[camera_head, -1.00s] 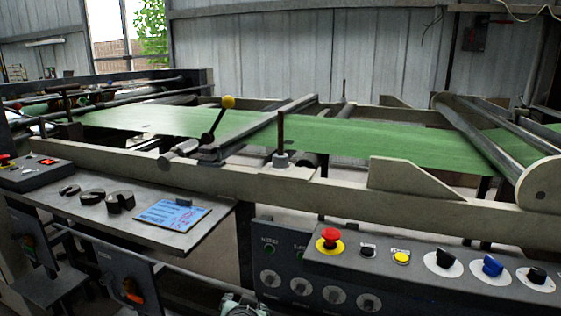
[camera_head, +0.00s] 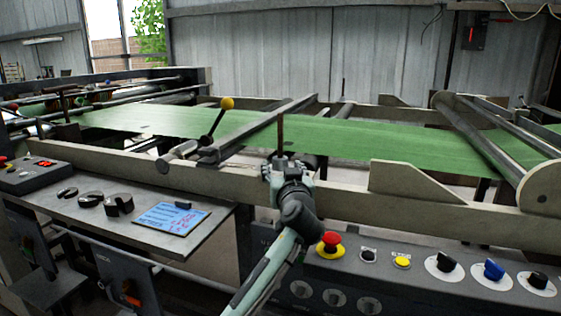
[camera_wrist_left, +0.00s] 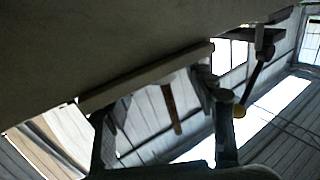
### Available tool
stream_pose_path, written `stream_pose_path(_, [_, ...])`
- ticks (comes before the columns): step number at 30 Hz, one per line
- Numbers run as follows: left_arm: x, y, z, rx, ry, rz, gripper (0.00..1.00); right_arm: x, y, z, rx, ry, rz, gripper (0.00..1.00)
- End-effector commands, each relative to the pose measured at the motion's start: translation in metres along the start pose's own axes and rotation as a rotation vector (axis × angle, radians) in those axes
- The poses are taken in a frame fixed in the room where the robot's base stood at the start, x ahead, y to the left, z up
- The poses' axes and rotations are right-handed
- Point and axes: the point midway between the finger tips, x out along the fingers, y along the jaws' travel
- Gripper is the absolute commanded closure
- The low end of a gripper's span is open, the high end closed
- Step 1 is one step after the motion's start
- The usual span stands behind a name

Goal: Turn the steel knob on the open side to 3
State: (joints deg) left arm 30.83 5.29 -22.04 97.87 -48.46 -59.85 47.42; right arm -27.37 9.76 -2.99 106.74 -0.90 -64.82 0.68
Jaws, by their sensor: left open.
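A thin dark upright post (camera_head: 281,130) stands on the long beige rail. In the earlier head frame a small steel fitting shows at its base; my left gripper (camera_head: 284,166) now covers that spot. The gripper is at the rail's front face, jaws apart. In the left wrist view the two fingers of the left gripper (camera_wrist_left: 160,110) are spread, with a brownish post (camera_wrist_left: 172,108) showing between them. I cannot tell whether they touch anything. Several round steel knobs (camera_head: 335,298) sit on the lower front panel, partly behind my arm. No number 3 is legible. My right gripper is out of view.
A lever with a yellow ball (camera_head: 227,103) stands left of the gripper. The control box has a red emergency button (camera_head: 331,238), a yellow button (camera_head: 402,262) and a blue selector (camera_head: 493,268). Green web (camera_head: 350,140) runs behind the rail (camera_head: 220,187). A blue sheet (camera_head: 170,218) lies on the shelf.

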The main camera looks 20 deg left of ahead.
Motion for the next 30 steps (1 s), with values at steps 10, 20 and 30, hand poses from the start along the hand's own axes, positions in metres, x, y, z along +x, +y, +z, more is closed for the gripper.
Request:
stream_pose_path(10, [0.037, -0.001, 0.0, 0.0, 0.0, -0.001, 0.44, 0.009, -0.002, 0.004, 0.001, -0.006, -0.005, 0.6])
stream_pose_path(20, [0.038, -0.001, 0.001, 0.0, -0.001, 0.0, 0.5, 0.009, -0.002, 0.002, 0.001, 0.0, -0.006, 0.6])
stream_pose_path(30, [0.038, -0.001, 0.001, 0.0, -0.002, 0.0, 0.93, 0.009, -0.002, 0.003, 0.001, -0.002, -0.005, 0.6])
